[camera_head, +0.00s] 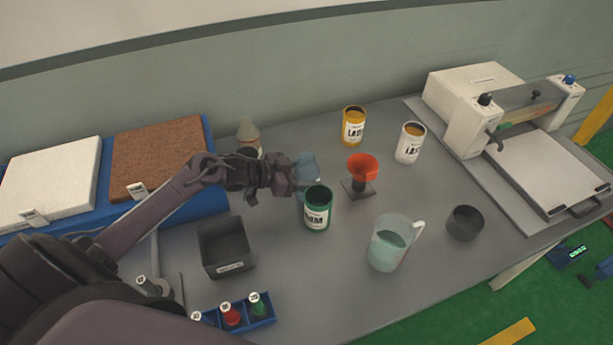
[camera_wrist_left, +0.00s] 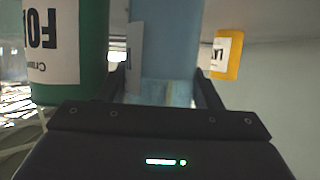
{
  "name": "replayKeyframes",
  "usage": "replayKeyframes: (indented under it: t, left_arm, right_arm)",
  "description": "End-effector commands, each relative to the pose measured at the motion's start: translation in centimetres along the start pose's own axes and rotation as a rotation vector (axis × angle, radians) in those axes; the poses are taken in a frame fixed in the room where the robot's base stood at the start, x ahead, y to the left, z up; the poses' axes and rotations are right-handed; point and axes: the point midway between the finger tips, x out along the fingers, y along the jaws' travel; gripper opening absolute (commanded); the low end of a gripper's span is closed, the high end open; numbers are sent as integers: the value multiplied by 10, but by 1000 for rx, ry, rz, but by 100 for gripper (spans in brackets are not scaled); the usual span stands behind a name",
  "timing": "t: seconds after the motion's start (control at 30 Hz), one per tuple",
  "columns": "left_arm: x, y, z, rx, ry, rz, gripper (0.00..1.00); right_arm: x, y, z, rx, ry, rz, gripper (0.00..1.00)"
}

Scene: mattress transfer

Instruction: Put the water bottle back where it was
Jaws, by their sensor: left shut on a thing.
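The light-blue water bottle (camera_head: 308,165) is at the end of my left arm, behind the green can. My left gripper (camera_head: 296,182) is shut on it. In the left wrist view the blue bottle (camera_wrist_left: 165,45) fills the space between the two fingers, with a pale label on its left side. The bottle looks about upright; its base is partly hidden, so I cannot tell whether it touches the table. My right gripper is not in view.
The green can (camera_head: 317,210) stands close beside the bottle. An orange funnel (camera_head: 362,168) on a stand is to the right. Yellow (camera_head: 353,127) and white (camera_head: 410,143) cans, a jug (camera_head: 390,245) and a black box (camera_head: 226,248) stand around. A pale bottle (camera_head: 248,134) stands behind my wrist.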

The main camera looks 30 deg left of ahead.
Motion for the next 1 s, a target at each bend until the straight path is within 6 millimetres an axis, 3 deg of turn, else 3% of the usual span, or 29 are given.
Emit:
replayKeyframes:
  t: [0.13, 0.53, 0.57, 0.6, 1.0]
  left_arm:
    - [6, 0, 11, 0, 4, -1, 25]
    - [8, 0, 16, 1, 3, -1, 25]
    - [8, 0, 17, 1, 1, -1, 60]
    - [7, 0, 17, 1, 1, -1, 65]
    - [0, 0, 16, 0, -1, -2, 68]
  right_arm:
    - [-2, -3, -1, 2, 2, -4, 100]
    - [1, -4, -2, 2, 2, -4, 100]
    - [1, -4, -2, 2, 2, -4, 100]
    - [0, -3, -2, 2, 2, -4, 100]
    - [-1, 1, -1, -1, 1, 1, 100]
